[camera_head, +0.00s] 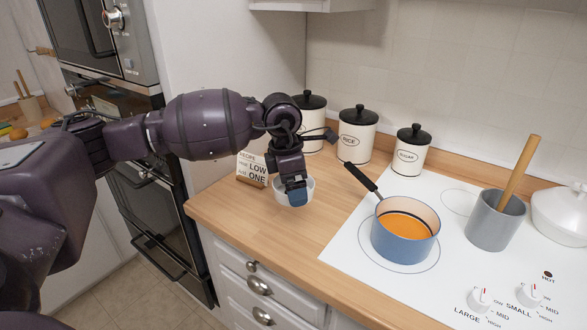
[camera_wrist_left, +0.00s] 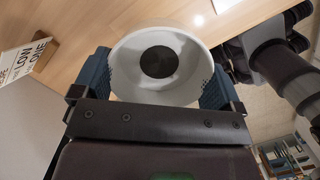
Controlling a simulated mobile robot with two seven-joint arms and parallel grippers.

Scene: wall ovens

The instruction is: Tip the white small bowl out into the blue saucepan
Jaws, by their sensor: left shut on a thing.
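The white small bowl (camera_head: 309,189) is at the wooden counter, left of the hob. In the left wrist view the bowl (camera_wrist_left: 193,75) has a dark round patch (camera_wrist_left: 159,61) at its bottom. My left gripper (camera_head: 297,194) comes down from above and is shut on the bowl, with blue fingers at opposite sides of it. I cannot tell whether the bowl touches the counter. The blue saucepan (camera_head: 402,244) stands on the white hob to the right, with orange contents (camera_head: 404,228) and a black handle pointing back left. My right gripper is not in view.
A recipe sign (camera_head: 251,170) stands just left of the bowl. Several black-lidded canisters line the wall, including rice (camera_head: 356,138) and sugar (camera_head: 411,152). A grey utensil pot (camera_head: 494,222) and white lidded pot (camera_head: 563,215) stand right of the saucepan. The counter between bowl and saucepan is clear.

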